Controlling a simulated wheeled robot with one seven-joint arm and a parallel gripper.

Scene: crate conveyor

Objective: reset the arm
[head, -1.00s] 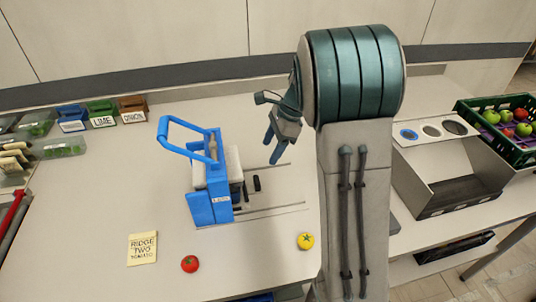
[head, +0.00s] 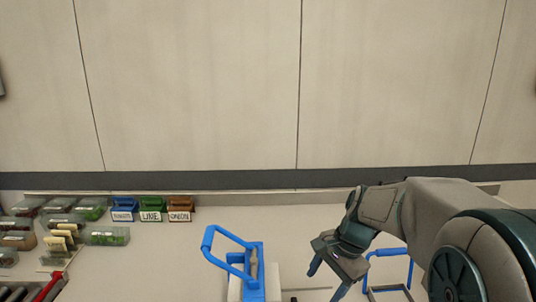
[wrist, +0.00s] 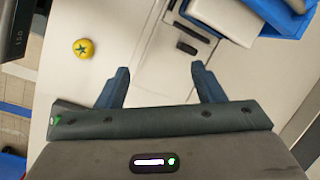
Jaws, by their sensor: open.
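My gripper (head: 327,280) is open and empty in the head view, above the counter to the right of the blue slicer (head: 254,272). In the wrist view my gripper (wrist: 160,85) has its two blue fingers spread wide with nothing between them. A yellow tomato (wrist: 83,48) with a green star-shaped top lies on the counter to the left of the fingers. Part of the blue slicer (wrist: 270,22) shows at the top right of the wrist view. The lower part of the slicer is cut off in the head view.
Blue, green and brown bins (head: 152,209), the latter two labelled LIME and ONION, stand at the back of the counter. Clear containers (head: 60,222) sit at the left. A blue-framed object (head: 388,252) is partly hidden behind my arm. The wall (head: 200,90) is bare.

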